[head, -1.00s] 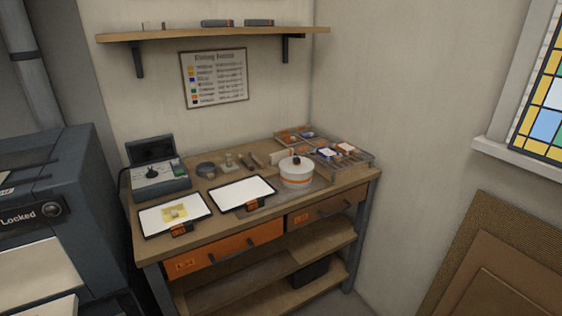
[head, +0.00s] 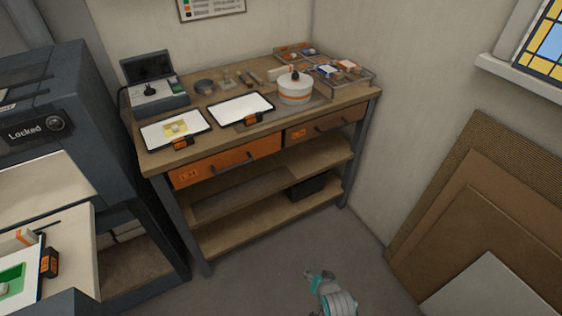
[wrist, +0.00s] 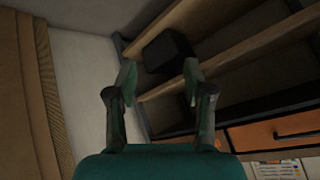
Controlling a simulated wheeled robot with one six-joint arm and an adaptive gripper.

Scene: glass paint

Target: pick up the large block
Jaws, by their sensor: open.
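No thing is plainly marked as the large block. A small pale block (head: 173,127) sits on yellow glass on the left white tray (head: 150,139) on the workbench. A cream block-like piece (head: 279,71) stands behind the white pot, partly hidden. Stamp-like tools (head: 227,82) lie at the back of the bench. My gripper (wrist: 158,80) is open and empty in the wrist view, facing the space under the bench. In the head view my arm is low in front of the bench, well below its top and apart from these things.
The workbench (head: 167,156) has orange drawers (head: 225,160) and lower shelves, with a black box (head: 305,186) on one. A white pot (head: 295,90) stands near a wire rack (head: 345,72). A grey cabinet stands left; boards lean right. The floor before the bench is clear.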

